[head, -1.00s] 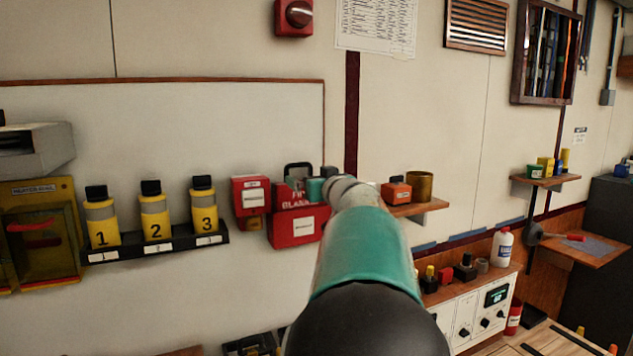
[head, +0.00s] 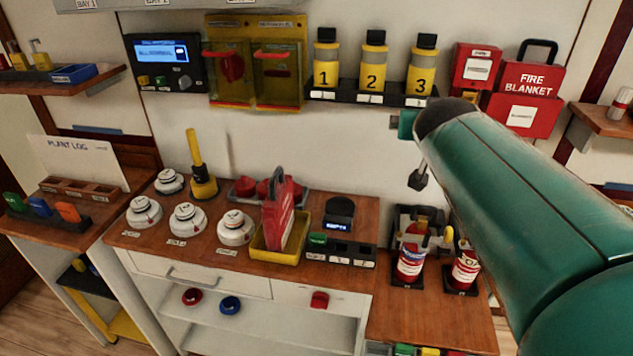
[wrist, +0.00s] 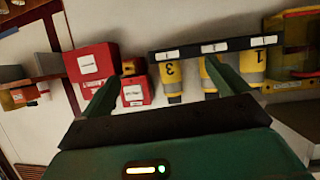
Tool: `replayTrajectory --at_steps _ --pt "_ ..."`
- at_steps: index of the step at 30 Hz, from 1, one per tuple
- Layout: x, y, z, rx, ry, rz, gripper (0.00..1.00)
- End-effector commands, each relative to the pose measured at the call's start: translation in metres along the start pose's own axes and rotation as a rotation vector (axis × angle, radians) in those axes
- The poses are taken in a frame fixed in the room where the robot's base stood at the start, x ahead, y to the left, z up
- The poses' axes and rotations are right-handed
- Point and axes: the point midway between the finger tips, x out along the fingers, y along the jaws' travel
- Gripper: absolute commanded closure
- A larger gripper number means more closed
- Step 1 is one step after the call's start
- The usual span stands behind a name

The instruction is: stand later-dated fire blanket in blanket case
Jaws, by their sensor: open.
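The red blanket case (head: 516,122), with a white label, hangs on the wall at right in the head view. A red fire blanket (head: 532,76) with a black handle stands upright in it. Another red, handled blanket (head: 279,217) stands edge-on in a yellow tray (head: 271,251) on the bench. Its date is not readable; nor is the other's. My gripper is mostly hidden behind my arm in the head view. In the wrist view my gripper (wrist: 163,68) is open and empty, facing the wall; this view is upside down, with the case (wrist: 90,64) at left.
A small red box (head: 478,66) is left of the case, then a rack (head: 365,98) of numbered yellow bottles. White round detectors (head: 187,222), a yellow-handled tool (head: 201,180) and a black block (head: 340,250) crowd the bench around the tray. Extinguishers (head: 411,260) stand at right.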

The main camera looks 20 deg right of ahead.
Motion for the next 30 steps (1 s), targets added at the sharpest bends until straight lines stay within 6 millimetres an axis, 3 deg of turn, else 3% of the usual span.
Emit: replayTrajectory --at_steps 1,6,9,12,16,30 --pt "-0.022 -0.030 0.034 -0.036 -0.087 -0.055 0.01" --pt "-0.093 -0.095 0.149 -0.199 -0.392 -0.254 0.01" --pt "-0.130 -0.114 0.199 -0.290 -0.522 -0.366 0.01" --pt "-0.153 -0.123 0.228 -0.349 -0.597 -0.439 0.01" --pt "-0.161 -0.125 0.239 -0.372 -0.628 -0.468 0.01" --pt "-0.160 -0.125 0.238 -0.370 -0.626 -0.465 0.01"
